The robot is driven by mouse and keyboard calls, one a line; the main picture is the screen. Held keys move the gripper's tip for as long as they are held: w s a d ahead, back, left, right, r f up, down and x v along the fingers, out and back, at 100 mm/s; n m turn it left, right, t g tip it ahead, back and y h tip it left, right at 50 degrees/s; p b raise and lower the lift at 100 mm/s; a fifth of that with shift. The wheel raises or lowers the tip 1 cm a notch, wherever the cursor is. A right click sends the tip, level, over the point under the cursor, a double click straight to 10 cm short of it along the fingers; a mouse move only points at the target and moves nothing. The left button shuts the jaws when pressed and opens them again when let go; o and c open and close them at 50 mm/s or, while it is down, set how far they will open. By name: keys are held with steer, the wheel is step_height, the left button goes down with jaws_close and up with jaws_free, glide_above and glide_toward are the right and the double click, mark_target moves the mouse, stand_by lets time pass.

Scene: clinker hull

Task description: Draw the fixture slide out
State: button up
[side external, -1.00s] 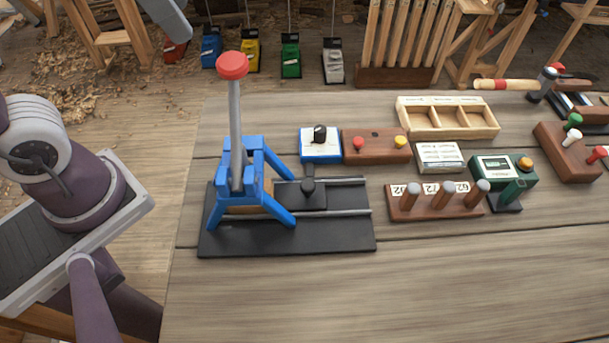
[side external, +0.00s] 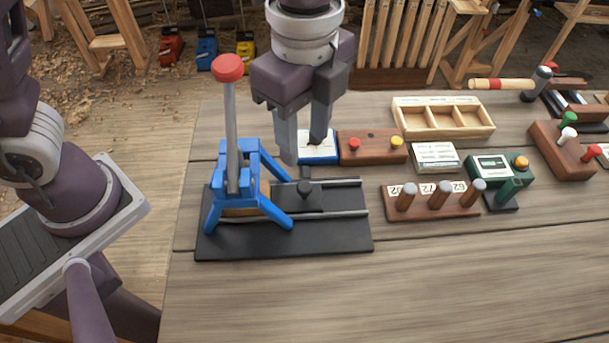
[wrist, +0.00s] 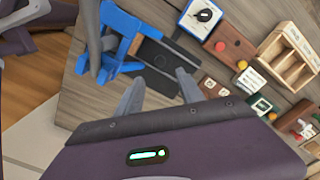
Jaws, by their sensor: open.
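The fixture slide (side external: 323,199) is a dark block with a black knob (side external: 305,187) on top. It sits on two grey rails over a black base plate (side external: 320,240), partly under a blue press frame (side external: 248,149) with a red-topped lever (side external: 228,68). My gripper (side external: 304,150) is open and empty, fingers pointing down, above and behind the knob in the side view; I see no contact. In the wrist view my gripper (wrist: 159,92) shows two spread fingers, with the base plate (wrist: 182,50) and blue frame (wrist: 122,22) beyond them.
A white-and-blue dial box (side external: 319,158) stands behind the fixture, partly hidden by my fingers. To its right are a brown button block (side external: 371,145), a wooden tray (side external: 443,133) and a block with several pegs (side external: 430,212). The table front is clear.

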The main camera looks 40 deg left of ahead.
mark_target(306, 186)
step_height(306, 186, down, 11)
steer(key=shift+r, duration=0.2)
jaws_close()
steer(key=shift+w+r, duration=0.1)
stand_by(1.3)
